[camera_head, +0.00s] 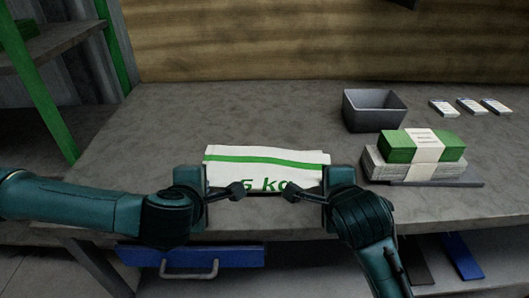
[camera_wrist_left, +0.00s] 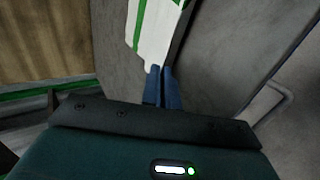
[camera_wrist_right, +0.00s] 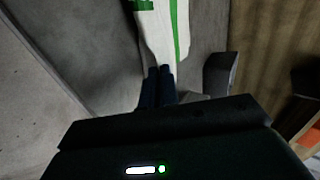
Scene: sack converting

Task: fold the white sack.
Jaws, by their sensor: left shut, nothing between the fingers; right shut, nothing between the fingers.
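The white sack (camera_head: 262,164) lies on the grey table, near its front edge. It has a green stripe across it and green print reading "5 kg", partly covered by my grippers. It looks like a short, wide shape, with a slightly uneven top right corner. My left gripper (camera_head: 241,190) is shut and empty at the sack's near left part. My right gripper (camera_head: 288,188) is shut and empty at the near right part. The sack also shows beyond the fingertips in the left wrist view (camera_wrist_left: 152,35) and the right wrist view (camera_wrist_right: 158,30). I cannot tell whether the fingertips touch it.
A dark grey bin (camera_head: 374,110) stands at the back right. In front of it lies a banded green stack (camera_head: 400,147) on a pale stack (camera_head: 385,168). Several small white labelled packs (camera_head: 470,105) lie at the far right. A blue drawer (camera_head: 190,257) hangs under the table. The table's left is clear.

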